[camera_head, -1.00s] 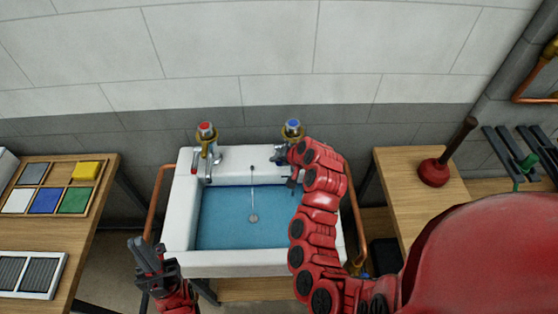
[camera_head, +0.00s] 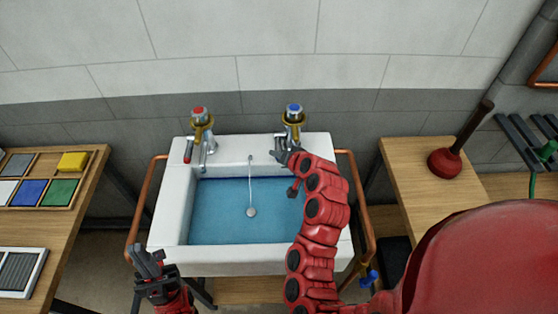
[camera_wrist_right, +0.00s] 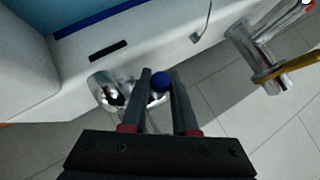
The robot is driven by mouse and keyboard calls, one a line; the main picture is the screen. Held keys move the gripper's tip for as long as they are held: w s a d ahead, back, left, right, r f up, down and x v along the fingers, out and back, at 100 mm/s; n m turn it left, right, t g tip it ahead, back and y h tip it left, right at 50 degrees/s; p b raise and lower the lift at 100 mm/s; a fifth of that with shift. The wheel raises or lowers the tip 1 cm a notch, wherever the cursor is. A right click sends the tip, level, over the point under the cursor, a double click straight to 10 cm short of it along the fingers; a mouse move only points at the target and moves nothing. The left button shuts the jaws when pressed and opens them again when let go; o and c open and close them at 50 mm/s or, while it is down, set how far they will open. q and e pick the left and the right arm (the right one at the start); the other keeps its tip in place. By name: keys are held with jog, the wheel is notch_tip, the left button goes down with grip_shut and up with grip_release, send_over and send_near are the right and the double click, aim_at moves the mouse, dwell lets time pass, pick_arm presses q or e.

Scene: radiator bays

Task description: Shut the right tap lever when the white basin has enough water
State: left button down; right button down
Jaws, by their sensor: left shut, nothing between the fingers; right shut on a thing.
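The white basin (camera_head: 170,215) stands against the wall with blue water (camera_head: 232,218) in it. A dark blue line (camera_head: 225,179) runs along its inner back wall, and the water surface appears close to it. The right tap (camera_head: 293,118) has a blue cap. Its blue-ended lever (camera_wrist_right: 160,82) shows between the fingers of my right gripper (camera_wrist_right: 160,74), shut on it. In the head view my right gripper (camera_head: 283,152) is at this tap and partly hides it; whether water runs is hidden. My left gripper (camera_head: 148,262) is shut and empty, left of the basin's front.
The left tap (camera_head: 200,120) has a red cap and red lever. A plug (camera_head: 251,212) hangs on a chain in the basin. Copper pipes (camera_head: 142,205) flank the basin. Wooden benches stand on both sides; a red plunger (camera_head: 446,163) is on the right one.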

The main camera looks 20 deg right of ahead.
jog(key=shift+f, duration=0.1)
jog(key=c, duration=0.7)
grip_release()
